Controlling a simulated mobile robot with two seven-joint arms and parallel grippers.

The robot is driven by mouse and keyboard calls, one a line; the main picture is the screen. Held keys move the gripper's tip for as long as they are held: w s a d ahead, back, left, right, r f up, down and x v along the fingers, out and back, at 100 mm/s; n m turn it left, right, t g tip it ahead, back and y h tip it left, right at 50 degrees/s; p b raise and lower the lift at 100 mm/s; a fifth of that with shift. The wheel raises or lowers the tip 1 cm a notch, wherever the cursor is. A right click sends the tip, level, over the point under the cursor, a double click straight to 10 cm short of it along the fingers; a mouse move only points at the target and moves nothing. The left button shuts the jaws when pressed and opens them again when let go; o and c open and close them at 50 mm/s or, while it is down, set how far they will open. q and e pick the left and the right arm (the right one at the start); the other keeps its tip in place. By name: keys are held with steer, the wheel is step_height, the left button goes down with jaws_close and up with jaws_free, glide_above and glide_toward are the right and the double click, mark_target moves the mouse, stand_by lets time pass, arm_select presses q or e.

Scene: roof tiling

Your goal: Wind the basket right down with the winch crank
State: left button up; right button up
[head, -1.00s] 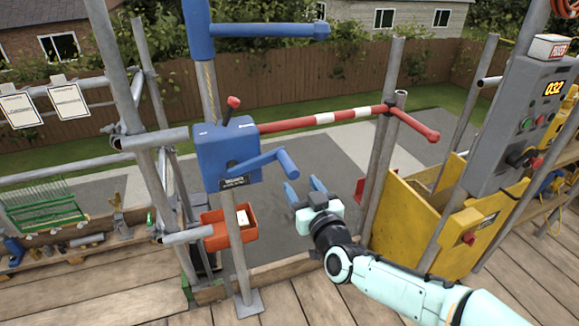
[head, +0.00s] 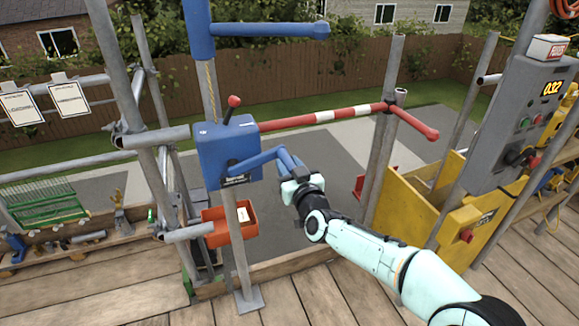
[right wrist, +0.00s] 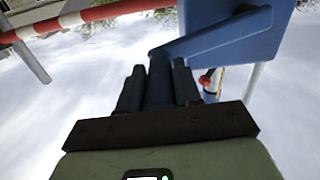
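The blue winch box (head: 222,145) is fixed to an upright post in the head view, with a red-knobbed lever (head: 233,103) on top. Its blue crank (head: 258,159) points right, ending in a handle (right wrist: 160,85). My right gripper (head: 290,165) is at the crank's end. In the right wrist view its two dark fingers (right wrist: 158,88) flank the handle closely, with no clear gap, and look shut on it. A piece of rope (head: 211,78) shows on the post above the winch. I cannot make out the basket on it. My left gripper is not in view.
A red-and-white bar (head: 325,116) crosses right of the winch. An orange tray (head: 229,225) hangs below it. Yellow panels (head: 408,205) and a grey control box (head: 515,120) with a lit display stand at the right. A scaffold pole (head: 120,80) stands left.

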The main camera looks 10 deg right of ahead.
jaws_close()
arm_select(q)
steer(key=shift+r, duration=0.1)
arm_select(e)
steer(key=shift+r, duration=0.15)
